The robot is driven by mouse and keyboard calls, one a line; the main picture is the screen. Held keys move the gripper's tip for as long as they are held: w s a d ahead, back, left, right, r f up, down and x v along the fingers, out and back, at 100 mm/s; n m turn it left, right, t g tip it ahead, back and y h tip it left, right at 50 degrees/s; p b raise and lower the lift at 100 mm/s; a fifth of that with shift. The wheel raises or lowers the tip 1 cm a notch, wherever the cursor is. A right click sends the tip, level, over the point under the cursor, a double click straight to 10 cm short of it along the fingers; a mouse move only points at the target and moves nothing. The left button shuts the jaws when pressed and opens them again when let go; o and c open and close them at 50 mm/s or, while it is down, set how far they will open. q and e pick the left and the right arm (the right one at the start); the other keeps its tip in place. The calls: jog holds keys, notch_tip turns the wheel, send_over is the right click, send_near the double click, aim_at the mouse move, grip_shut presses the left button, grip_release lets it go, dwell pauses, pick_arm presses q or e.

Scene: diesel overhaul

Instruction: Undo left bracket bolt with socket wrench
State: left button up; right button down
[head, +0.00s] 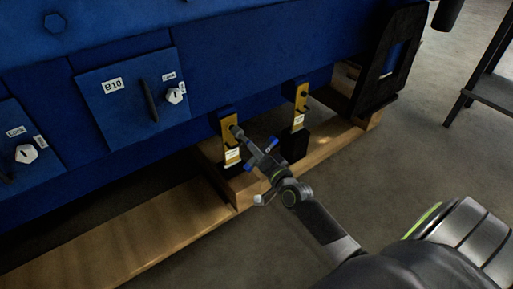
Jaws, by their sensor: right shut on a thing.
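The left bracket (229,127) is a yellow plate with a small white label, low on the blue engine side. My right gripper (262,155) is just in front of it, shut on the grey socket wrench (244,139). The wrench's far end meets the upper part of the left bracket, where it hides the bolt head. I cannot tell whether the socket is fully seated. My left gripper is out of view.
A similar right bracket (299,108) with a dark bolt is beside it. The blue engine (255,60) rests over wooden beams (120,235). A panel marked B10 (122,95) has a dark handle. A dark stand (490,85) is at right; the floor between is clear.

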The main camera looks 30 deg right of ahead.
jog(key=m+p, duration=0.1)
jog(key=m, duration=0.4)
jog(key=shift+r, duration=0.2)
jog(key=m+p, duration=0.1)
jog(key=m, duration=0.3)
jog(key=shift+r+m+p, duration=0.1)
jog(key=shift+m+p, duration=0.2)
jog(key=shift+m, duration=0.1)
jog(key=m+p, duration=0.1)
jog(key=m, duration=0.3)
jog(key=shift+a+m+g, duration=0.1)
jog(key=shift+m+g, duration=0.2)
jog(key=shift+m, duration=0.1)
jog(key=m, duration=0.3)
jog(key=shift+m, duration=0.3)
jog(key=shift+p, duration=0.3)
jog(key=shift+p, duration=0.35)
jog(key=shift+w, duration=0.15)
